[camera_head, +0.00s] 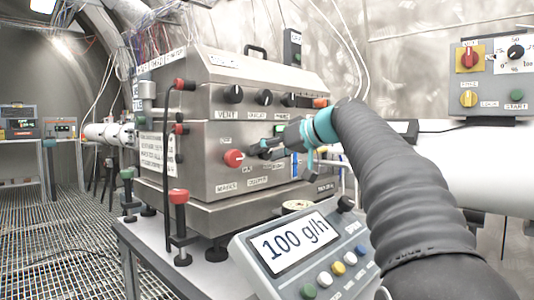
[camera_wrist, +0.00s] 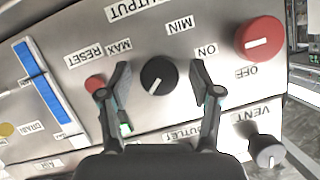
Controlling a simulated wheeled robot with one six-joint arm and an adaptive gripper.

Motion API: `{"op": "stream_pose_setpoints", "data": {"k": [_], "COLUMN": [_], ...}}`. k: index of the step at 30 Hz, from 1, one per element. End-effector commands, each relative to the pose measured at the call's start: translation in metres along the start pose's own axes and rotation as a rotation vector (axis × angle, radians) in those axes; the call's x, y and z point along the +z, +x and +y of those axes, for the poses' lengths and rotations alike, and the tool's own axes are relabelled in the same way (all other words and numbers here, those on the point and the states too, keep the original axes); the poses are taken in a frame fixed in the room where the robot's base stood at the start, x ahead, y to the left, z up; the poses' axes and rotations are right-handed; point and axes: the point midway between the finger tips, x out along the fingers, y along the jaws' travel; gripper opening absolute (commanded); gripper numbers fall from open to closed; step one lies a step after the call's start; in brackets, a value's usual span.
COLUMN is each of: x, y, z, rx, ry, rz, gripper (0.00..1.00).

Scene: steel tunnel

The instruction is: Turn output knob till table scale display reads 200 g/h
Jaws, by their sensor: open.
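The black output knob (camera_wrist: 158,75) sits mid-picture in the wrist view, on a steel panel with upside-down OUTPUT, MIN and MAX labels. Its white pointer line slants toward lower left there. My gripper (camera_wrist: 160,71) is open, with one finger on each side of the knob; a gap shows on both sides. In the head view my gripper (camera_head: 258,153) is at the front of the steel machine (camera_head: 205,135) and hides most of this knob. The table scale display (camera_head: 293,245) reads 100 g/h.
A red ON/OFF knob (camera_wrist: 260,38) is beside the output knob, and a small red RESET button (camera_wrist: 95,83) is on its other side. A VENT knob (camera_wrist: 266,151) is at lower right. A red-topped post (camera_head: 179,200) stands before the machine.

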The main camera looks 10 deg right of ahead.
Motion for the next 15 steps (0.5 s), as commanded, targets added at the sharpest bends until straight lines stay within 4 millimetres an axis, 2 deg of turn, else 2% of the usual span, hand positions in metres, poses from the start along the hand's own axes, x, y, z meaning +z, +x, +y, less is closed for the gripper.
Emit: {"op": "stream_pose_setpoints", "data": {"k": [10,11,15], "x": [0.0,0.0001,0.0001], "y": [0.004,0.004,0.0039], "z": [0.0003,0.0004,0.0003], "rx": [0.001,0.001,0.001], "ry": [0.0,0.0,0.0], "rz": [0.0,0.0,0.0], "gripper": [0.64,0.59,0.24]}}
